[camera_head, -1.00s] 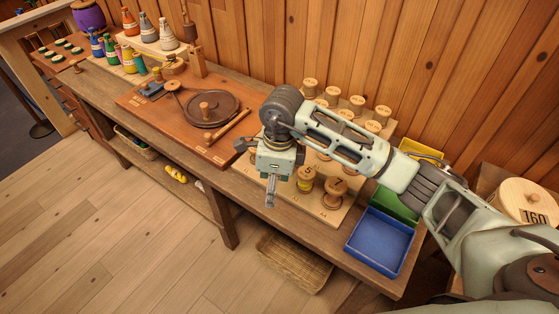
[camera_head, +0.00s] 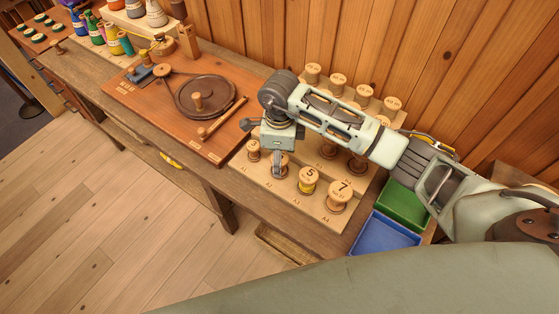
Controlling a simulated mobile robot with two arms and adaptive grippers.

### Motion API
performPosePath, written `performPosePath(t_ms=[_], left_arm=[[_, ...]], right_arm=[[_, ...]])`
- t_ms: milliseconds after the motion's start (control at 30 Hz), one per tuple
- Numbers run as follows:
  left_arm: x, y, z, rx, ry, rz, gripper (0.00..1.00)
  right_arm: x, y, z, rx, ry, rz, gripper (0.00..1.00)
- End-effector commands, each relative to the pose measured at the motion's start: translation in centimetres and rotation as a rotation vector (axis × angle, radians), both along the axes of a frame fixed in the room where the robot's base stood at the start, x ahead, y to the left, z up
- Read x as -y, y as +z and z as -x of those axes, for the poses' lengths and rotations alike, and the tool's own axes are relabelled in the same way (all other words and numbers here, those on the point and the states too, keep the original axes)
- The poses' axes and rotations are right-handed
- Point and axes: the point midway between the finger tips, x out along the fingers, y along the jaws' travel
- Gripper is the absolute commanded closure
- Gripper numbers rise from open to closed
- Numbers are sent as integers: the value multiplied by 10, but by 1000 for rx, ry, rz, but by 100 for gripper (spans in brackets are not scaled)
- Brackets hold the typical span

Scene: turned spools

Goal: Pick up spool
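Several wooden spools stand upright on a pale board with a stepped rear row. In the front row are a small spool (camera_head: 253,151) at A1, a spool with yellow thread marked 5 (camera_head: 307,181), and a larger spool marked 7 (camera_head: 341,194). My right gripper (camera_head: 278,169) points down over the front row, at the A2 spot between the A1 spool and spool 5. It largely hides what stands there. I cannot tell whether its fingers are open or closed on a spool. My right arm hides part of the middle of the board. My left gripper is not in view.
A reddish board (camera_head: 150,108) with a dark round disc (camera_head: 205,98) lies left of the spools. A green tray (camera_head: 405,206) and a blue tray (camera_head: 384,234) sit at right. Colored thread cones (camera_head: 93,27) stand at far left. A wooden wall rises behind.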

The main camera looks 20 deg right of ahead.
Motion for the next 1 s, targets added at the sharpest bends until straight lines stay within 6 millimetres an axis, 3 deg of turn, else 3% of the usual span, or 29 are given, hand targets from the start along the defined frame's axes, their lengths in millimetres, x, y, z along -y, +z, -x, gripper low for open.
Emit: performPosePath(t_ms=[200,433,1000], left_arm=[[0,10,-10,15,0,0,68],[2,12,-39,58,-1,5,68],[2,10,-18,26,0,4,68]], right_arm=[[0,-22,0,-1,0,0,42],[0,-25,-1,1,1,0,42],[0,-24,-1,1,1,0,89]])
